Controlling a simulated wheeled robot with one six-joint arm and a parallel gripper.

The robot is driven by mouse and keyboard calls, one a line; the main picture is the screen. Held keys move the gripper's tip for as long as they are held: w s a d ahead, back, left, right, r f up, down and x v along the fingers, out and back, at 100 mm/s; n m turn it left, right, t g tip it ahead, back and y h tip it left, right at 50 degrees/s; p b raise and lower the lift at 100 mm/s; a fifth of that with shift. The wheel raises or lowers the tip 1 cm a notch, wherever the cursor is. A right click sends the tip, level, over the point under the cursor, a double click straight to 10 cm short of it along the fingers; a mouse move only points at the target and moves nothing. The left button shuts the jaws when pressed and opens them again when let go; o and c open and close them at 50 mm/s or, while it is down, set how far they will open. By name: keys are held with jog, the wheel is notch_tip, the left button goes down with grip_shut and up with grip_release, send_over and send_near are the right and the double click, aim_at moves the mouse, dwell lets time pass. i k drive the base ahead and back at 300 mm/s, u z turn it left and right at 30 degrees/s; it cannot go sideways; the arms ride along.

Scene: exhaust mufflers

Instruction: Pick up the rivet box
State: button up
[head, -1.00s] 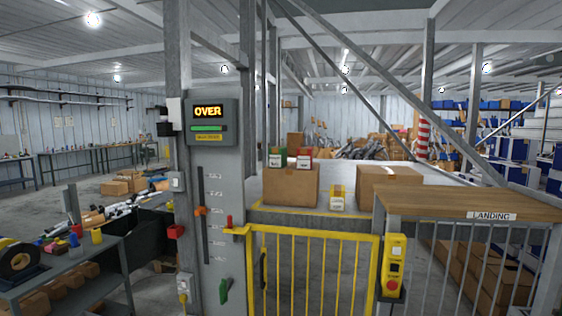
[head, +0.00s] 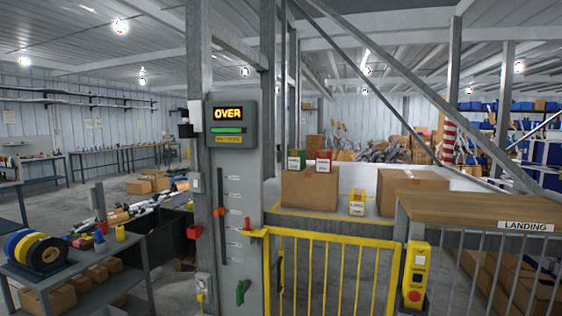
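Three small labelled boxes show on and by the cartons on the lift platform (head: 375,178) behind the yellow gate. A green and white box (head: 296,160) and a red and white box (head: 323,161) stand side by side on top of a brown carton (head: 309,190). A yellow and white box (head: 357,203) stands on the platform, right of that carton. Their labels are too small to read, so I cannot tell which is the rivet box. My gripper is not in view.
A yellow gate (head: 333,235) closes off the platform's front. A grey control post (head: 232,120) reads OVER. A yellow pendant with buttons (head: 416,275) hangs by a wooden landing shelf (head: 477,211). Another carton (head: 408,190) sits at right. A bench with tape rolls (head: 37,252) stands left.

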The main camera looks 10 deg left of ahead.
aim_at(297, 157)
jog(key=u, duration=0.8)
jog(key=i, duration=0.65)
jog(key=u, duration=1.15)
jog(key=i, duration=1.75)
jog(key=z, duration=1.15)
jog(key=i, duration=0.75)
jog(key=z, duration=0.7)
